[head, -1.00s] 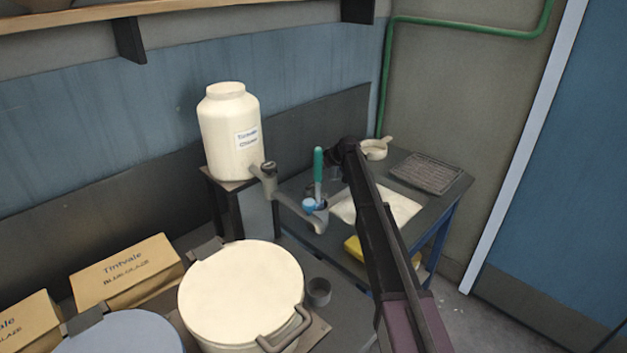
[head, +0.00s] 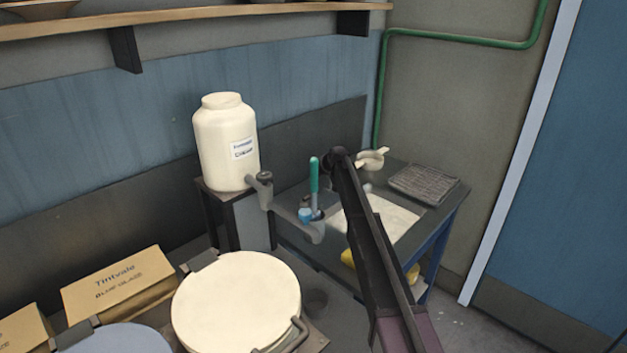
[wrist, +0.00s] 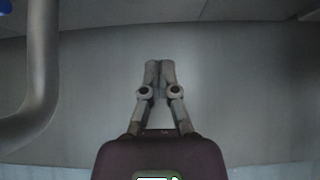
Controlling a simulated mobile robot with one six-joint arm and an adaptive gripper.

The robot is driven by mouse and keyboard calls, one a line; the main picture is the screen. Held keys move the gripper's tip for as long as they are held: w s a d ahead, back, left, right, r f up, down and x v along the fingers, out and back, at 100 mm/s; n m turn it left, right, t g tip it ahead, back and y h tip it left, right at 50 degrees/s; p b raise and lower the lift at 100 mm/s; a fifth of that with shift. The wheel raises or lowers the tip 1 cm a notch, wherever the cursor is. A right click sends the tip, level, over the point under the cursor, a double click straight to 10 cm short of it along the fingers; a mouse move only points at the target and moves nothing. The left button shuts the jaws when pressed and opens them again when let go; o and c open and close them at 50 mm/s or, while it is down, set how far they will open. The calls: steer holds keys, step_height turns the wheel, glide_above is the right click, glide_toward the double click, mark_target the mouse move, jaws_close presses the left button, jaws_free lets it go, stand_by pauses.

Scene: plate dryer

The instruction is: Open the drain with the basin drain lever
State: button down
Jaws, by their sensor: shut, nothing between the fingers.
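My gripper (wrist: 160,68) is shut and empty in the wrist view, with its fingertips together over a plain grey surface. A grey curved pipe or bar (wrist: 40,85) runs down the left of that view, apart from the fingers. I cannot tell whether it belongs to the drain lever. In the head view my arm reaches over the dark bench and hides the gripper. A pale, sunken-looking basin or panel (head: 397,219) lies in the bench beside the arm. An upright teal handle (head: 314,175) stands left of the arm. I see no clearly identifiable drain lever.
A white jar (head: 222,150) with a grey tap (head: 285,205) stands left of the basin. A round cream lid (head: 235,300) and a box (head: 118,280) are in front. Open floor shows at right.

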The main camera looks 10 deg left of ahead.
mark_target(309, 198)
steer(key=b+x, duration=0.5)
steer(key=x, duration=0.3)
steer(key=shift+w+f+b, duration=0.1)
steer(key=shift+f+b, duration=0.1)
steer(key=shift+b, duration=0.2)
steer(key=s+d, duration=0.2)
steer(key=shift+s+d, duration=0.1)
steer(key=shift+d, duration=0.15)
steer(key=shift+s+d+f, duration=0.15)
steer(key=shift+s+d, duration=0.05)
steer(key=shift+d, duration=0.1)
steer(key=shift+a, duration=0.1)
steer(key=shift+s, duration=0.1)
steer(key=shift+d+m+t, duration=0.3)
steer(key=shift+d+m, duration=0.05)
steer(key=shift+m, duration=0.05)
